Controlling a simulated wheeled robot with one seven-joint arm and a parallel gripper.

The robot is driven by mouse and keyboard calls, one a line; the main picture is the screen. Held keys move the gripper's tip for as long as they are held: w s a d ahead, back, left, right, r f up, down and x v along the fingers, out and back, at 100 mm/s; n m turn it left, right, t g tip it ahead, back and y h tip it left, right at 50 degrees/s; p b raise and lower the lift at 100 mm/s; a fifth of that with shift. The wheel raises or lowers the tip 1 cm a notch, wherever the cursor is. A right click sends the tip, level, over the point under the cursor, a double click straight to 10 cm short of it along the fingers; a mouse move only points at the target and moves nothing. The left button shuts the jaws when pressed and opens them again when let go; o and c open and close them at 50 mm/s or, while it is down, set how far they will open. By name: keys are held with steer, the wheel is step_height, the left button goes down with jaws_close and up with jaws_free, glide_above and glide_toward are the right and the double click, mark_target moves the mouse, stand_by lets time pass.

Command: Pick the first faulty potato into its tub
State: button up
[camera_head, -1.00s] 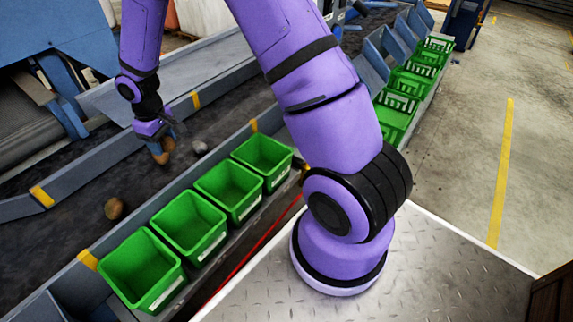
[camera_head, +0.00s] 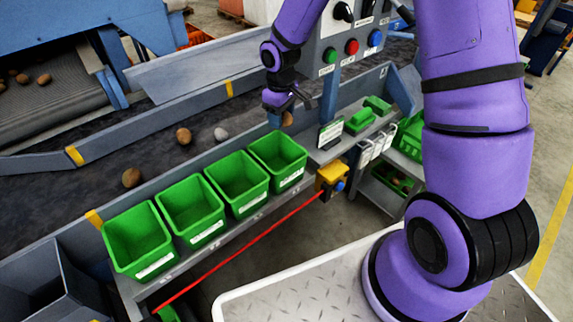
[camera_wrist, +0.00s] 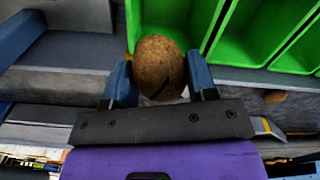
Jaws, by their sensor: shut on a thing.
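My gripper (camera_head: 284,108) is shut on a brown potato (camera_wrist: 158,68), above the far right end of the row of green tubs. In the wrist view the potato sits between the two blue fingers and has a dark mark low on its right side. The held potato also shows in the head view (camera_head: 287,118), partly hidden by the gripper. The rightmost tub (camera_head: 277,153) is nearest the gripper; the others (camera_head: 238,180) (camera_head: 191,207) (camera_head: 138,240) run to the lower left. The tubs look empty, and their labels are too small to read.
Two brown potatoes (camera_head: 183,136) (camera_head: 132,177) and a grey lump (camera_head: 221,134) lie on the dark belt (camera_head: 60,205). A button panel (camera_head: 350,45) stands behind my gripper. A yellow switch box (camera_head: 331,176) and a red cord (camera_head: 245,245) are along the tub shelf's front.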

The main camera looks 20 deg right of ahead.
steer(key=shift+f, duration=2.7)
steer(key=o, duration=1)
steer(key=shift+o, duration=0.2)
step_height(320, 180, up, 11)
steer(key=shift+f, duration=0.1)
